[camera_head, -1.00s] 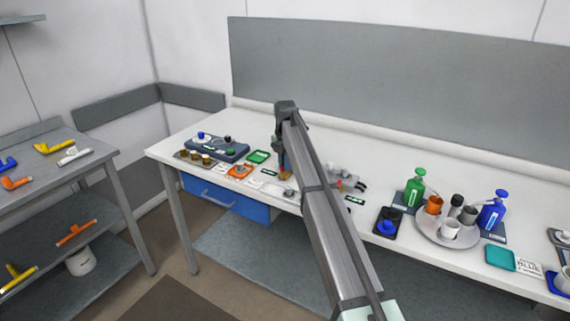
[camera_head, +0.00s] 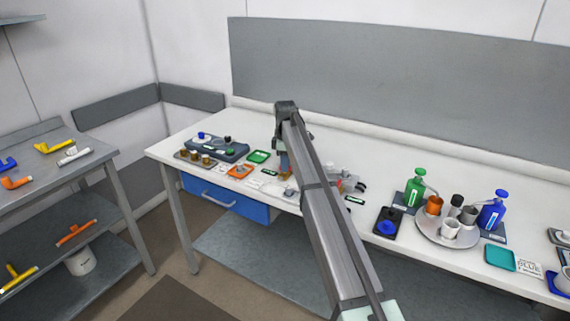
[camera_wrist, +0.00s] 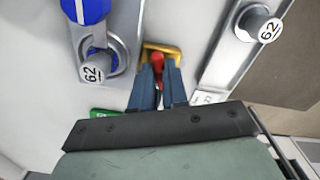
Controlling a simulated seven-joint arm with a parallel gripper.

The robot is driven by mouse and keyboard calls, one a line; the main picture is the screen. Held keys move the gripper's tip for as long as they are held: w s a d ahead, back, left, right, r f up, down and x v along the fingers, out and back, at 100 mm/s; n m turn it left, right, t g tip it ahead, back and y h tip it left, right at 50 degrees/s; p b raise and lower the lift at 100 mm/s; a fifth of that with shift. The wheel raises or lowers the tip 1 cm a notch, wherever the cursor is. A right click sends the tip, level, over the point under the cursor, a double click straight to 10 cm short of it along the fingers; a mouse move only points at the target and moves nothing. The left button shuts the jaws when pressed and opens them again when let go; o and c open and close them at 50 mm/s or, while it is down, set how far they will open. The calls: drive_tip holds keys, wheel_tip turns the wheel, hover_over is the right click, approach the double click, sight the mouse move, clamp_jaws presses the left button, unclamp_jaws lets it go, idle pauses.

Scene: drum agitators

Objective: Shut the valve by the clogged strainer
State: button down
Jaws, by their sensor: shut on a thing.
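In the wrist view, my gripper (camera_wrist: 159,68) has its two blue fingers closed around a red handle (camera_wrist: 157,59). The handle stands in front of a yellow-orange part (camera_wrist: 160,47), and the fingers hide its lower end. To the left is a grey plate with a blue part (camera_wrist: 87,12) and a round white face (camera_wrist: 93,73) marked 62. To the right, another grey plate (camera_wrist: 232,62) carries a round face (camera_wrist: 270,29) also marked 62. I cannot tell which part is the strainer.
The white bench (camera_head: 400,178) holds a dark box (camera_head: 217,149) with knobs and a green tray (camera_head: 259,157) to the left. A round tray (camera_head: 428,234) with cups, a green bottle (camera_head: 415,189) and a blue bottle (camera_head: 491,211) are at the right.

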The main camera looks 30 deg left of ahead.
drive_tip(key=shift+m, duration=2.3)
drive_tip(key=c, duration=1.1)
unclamp_jaws()
drive_tip(key=shift+c, duration=0.2)
wheel_tip(320, 180, up, 14)
drive_tip(key=shift+f, duration=0.15)
